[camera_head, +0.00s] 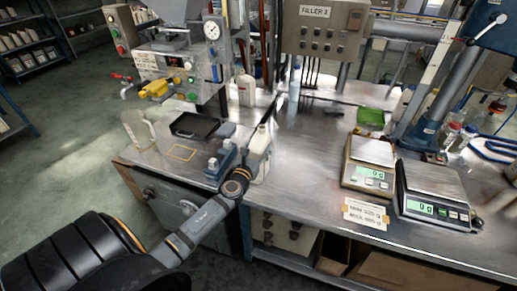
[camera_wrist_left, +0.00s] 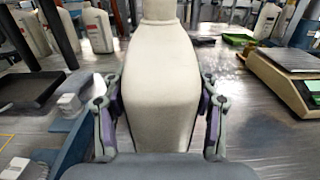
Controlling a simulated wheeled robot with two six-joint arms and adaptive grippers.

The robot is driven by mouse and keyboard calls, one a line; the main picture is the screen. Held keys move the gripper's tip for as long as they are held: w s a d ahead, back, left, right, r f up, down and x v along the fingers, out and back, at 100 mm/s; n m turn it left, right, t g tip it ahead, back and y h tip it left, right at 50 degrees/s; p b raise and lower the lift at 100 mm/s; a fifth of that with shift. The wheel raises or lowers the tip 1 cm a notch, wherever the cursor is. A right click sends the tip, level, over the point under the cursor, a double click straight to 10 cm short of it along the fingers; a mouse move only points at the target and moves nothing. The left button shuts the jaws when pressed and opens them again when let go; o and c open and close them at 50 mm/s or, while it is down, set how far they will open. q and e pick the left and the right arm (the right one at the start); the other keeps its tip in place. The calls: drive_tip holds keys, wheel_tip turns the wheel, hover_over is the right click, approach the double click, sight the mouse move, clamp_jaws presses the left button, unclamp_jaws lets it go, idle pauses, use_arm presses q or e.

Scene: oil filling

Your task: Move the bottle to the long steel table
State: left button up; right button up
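A white bottle (camera_head: 261,140) stands upright in my left gripper (camera_head: 250,165), at the front left part of the long steel table (camera_head: 312,150). In the left wrist view the bottle (camera_wrist_left: 160,75) fills the middle, with one finger of the gripper (camera_wrist_left: 161,112) against each side. The gripper looks shut on it. The arm partly covers the bottle in the head view, and I cannot tell whether its base touches the steel. My right gripper is not in view.
Two scales (camera_head: 368,178) (camera_head: 428,208) and a label card (camera_head: 366,213) take up the table's right side. A blue device (camera_head: 220,160), a black tray (camera_head: 194,126) and a clear jug (camera_head: 138,130) are to the left. Another white bottle (camera_head: 246,88) stands behind. The table's middle is clear.

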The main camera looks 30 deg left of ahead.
use_arm(q)
drive_tip(key=o, duration=0.3)
drive_tip(key=shift+s+r, duration=0.15)
drive_tip(key=b+v, duration=0.2)
drive_tip(key=v, duration=0.9)
drive_tip(key=shift+s+d, duration=0.15)
drive_tip(key=shift+s, duration=0.15)
